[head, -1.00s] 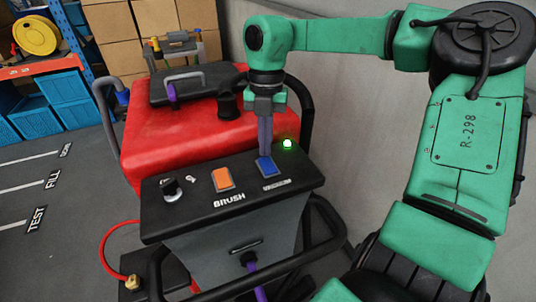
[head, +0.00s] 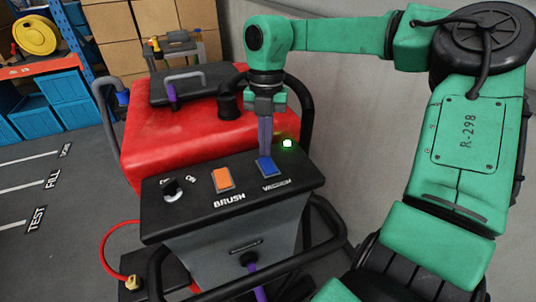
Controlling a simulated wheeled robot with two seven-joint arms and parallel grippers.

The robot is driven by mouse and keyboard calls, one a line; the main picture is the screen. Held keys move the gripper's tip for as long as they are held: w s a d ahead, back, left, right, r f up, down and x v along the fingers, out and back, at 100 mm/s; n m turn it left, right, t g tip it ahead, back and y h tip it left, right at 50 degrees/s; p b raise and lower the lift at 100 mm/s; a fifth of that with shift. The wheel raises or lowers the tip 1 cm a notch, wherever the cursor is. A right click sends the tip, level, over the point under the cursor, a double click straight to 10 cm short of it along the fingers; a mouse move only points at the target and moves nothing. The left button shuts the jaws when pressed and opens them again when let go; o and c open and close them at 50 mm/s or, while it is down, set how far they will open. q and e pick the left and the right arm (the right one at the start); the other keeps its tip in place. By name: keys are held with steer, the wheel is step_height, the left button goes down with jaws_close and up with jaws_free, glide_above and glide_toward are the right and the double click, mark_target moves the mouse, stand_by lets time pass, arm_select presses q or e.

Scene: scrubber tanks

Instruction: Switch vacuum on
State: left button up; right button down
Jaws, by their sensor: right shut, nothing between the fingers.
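The floor scrubber has a red tank (head: 190,135) and a black control panel (head: 235,207). On the panel's right is a blue rocker switch (head: 268,168) with the label VACUUM below it. A green lamp (head: 288,144) is lit beside it. My right gripper (head: 266,156) is shut and empty, pointing down, with its purple fingertips at the far edge of the blue switch. They appear to touch it, but the exact contact is hard to tell. My left gripper is not in view.
An orange BRUSH switch (head: 222,180) and a black key knob (head: 171,191) sit left of the blue switch. A black handle bar (head: 325,222) rings the panel. A wall stands behind on the right. Blue bins (head: 65,85) and boxes are at the back left.

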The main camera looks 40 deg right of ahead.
mark_target(266, 158)
steer(key=shift+f+b, duration=0.7)
steer(key=shift+f, duration=0.2)
stand_by(0.4)
step_height(266, 158, up, 7)
steer(key=p, duration=0.6)
steer(key=shift+r, duration=0.15)
